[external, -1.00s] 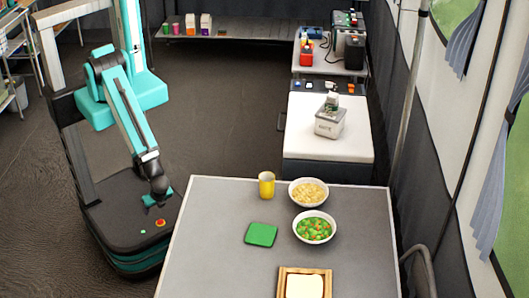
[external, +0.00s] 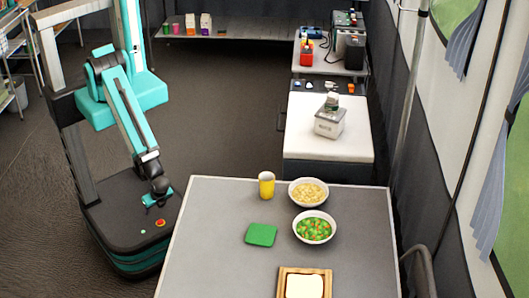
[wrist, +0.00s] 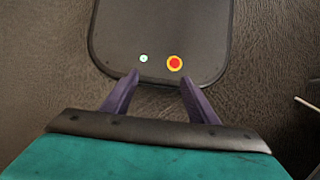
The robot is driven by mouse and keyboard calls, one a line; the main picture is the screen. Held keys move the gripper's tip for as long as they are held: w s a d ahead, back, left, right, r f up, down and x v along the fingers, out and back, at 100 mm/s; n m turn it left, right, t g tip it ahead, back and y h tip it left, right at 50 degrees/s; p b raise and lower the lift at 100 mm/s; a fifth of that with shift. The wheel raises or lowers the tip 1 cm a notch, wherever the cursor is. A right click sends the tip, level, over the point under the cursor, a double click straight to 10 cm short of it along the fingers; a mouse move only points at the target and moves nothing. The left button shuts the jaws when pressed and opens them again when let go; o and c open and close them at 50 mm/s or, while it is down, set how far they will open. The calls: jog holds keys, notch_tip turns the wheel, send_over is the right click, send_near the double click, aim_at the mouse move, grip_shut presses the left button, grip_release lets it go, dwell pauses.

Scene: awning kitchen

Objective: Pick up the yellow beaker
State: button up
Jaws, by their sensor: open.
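The yellow beaker (external: 266,186) stands upright near the far left part of the grey table (external: 215,235) in the external view. My gripper hangs low over my own base, left of the table and well apart from the beaker. In the wrist view my gripper (wrist: 158,88) has its two purple fingers spread, with nothing between them. The wrist view shows only my base and the dark floor, not the beaker.
Right of the beaker stand a bowl of pale food (external: 308,183) and a bowl of green and orange pieces (external: 314,240). A green square (external: 261,235) and a wooden tray (external: 282,284) lie nearer. A white-topped counter (external: 300,148) stands behind the table.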

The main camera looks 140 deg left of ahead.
jog(key=o, duration=0.3)
dwell(0.4)
